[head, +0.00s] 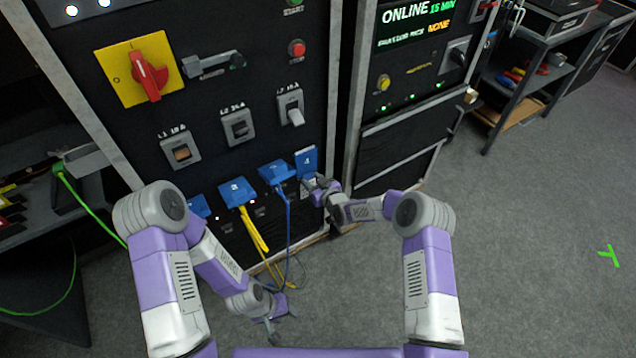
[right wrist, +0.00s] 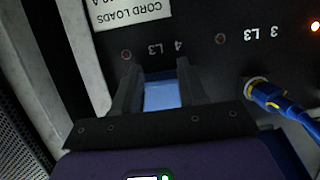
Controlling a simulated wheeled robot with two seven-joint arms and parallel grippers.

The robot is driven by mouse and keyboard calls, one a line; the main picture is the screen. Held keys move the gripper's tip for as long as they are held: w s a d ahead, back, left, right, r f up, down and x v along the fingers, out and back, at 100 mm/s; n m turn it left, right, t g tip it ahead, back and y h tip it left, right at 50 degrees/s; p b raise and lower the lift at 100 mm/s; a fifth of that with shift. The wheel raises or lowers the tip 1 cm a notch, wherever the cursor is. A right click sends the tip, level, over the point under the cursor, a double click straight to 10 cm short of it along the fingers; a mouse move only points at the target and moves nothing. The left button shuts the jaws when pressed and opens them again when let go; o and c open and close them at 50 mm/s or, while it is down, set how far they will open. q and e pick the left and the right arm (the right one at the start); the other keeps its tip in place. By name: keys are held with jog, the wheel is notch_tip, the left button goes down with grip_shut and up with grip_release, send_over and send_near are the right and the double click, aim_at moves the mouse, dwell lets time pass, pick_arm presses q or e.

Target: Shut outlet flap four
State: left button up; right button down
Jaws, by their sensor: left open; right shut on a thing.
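Outlet flap four (head: 306,161) is the rightmost blue flap in the row low on the black cabinet. It stands raised in the head view. My right gripper (head: 314,188) is at outlet four, just below the flap's upper part. In the right wrist view its two fingers (right wrist: 160,90) stand on either side of a light blue piece (right wrist: 161,96), which looks like flap four, under the upside-down label "4 L3". The fingers hide its sides. My left gripper (head: 284,318) is open and empty, low in front of the cabinet above the floor.
Blue flap three (head: 273,173) is beside flap four, with a blue cord (head: 288,225) plugged below it; its plug (right wrist: 268,95) is close to my right gripper. Yellow cords (head: 256,235) hang from outlet two. A metal post (head: 335,90) stands right of the outlets. Open floor lies right.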

jog(key=shift+s+d+f, duration=0.1)
jog(key=shift+s+f, duration=0.1)
jog(key=shift+f, duration=0.5)
jog(key=c, duration=0.9)
grip_release()
jog(key=shift+o, duration=1.4)
jog(key=shift+w, duration=0.2)
jog(key=shift+r, duration=0.25)
jog(key=p+v, duration=0.3)
jog(key=v, duration=0.4)
jog(key=shift+s, duration=0.25)
